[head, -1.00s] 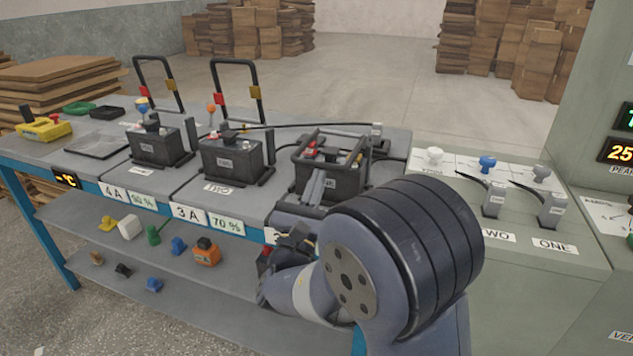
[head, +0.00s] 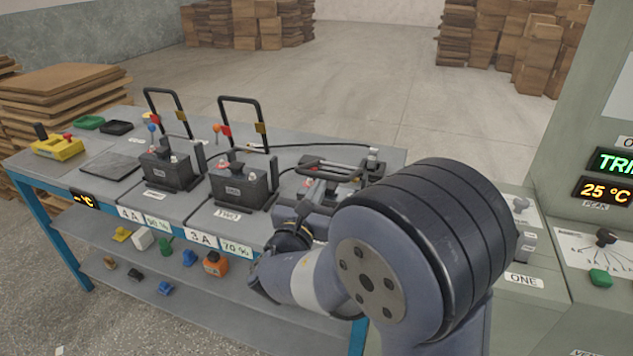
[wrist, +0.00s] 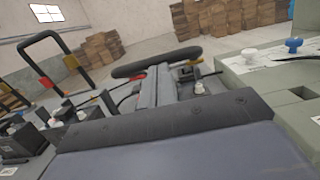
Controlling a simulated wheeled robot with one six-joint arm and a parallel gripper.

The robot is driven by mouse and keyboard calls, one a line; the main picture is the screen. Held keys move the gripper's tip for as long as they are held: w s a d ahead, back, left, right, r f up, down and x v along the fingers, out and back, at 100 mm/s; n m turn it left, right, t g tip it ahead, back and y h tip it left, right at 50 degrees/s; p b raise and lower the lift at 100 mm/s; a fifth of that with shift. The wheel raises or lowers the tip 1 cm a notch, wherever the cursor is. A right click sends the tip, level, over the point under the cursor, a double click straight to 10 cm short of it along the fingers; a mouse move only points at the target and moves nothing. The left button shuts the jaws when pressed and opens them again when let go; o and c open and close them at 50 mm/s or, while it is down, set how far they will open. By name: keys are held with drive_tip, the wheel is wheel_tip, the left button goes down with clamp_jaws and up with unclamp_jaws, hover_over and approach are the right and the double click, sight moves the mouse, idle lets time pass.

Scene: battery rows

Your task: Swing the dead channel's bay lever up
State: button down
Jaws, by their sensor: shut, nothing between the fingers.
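The right bay's lever (head: 345,163) is a black U-shaped bar, lying low over its battery. In the wrist view its rounded bar (wrist: 157,63) crosses just beyond my fingers. My gripper (head: 318,190) is shut and empty, low at this bay; in the wrist view its grey fingertips (wrist: 157,82) point towards the bar, and I cannot tell whether they touch it. My arm hides most of the right battery and its front label. The left bay's lever (head: 165,90) and the middle bay's lever (head: 240,99) stand up, with red and yellow tags.
Middle battery (head: 240,185) and left battery (head: 168,168) stand close on my gripper's left. A black cable (head: 290,146) runs along the bench back. A grey cabinet (head: 518,262) stands at right, with a lit display (head: 612,161). Small coloured parts lie on the lower shelf (head: 215,295).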

drive_tip(key=w+d+r+g+y+p, duration=0.1)
drive_tip(key=w+d+r+g+p, duration=0.1)
drive_tip(key=w+r+p, duration=0.4)
drive_tip(key=w+d+r+g+y+p, duration=0.1)
drive_tip(key=w+r+g+p, duration=0.3)
drive_tip(key=p, duration=1.2)
drive_tip(key=shift+w+d+r+g, duration=0.3)
drive_tip(key=shift+w+d+r, duration=0.45)
drive_tip(key=shift+r, duration=0.7)
drive_tip(key=shift+w+a+r, duration=0.1)
drive_tip(key=shift+w, duration=0.05)
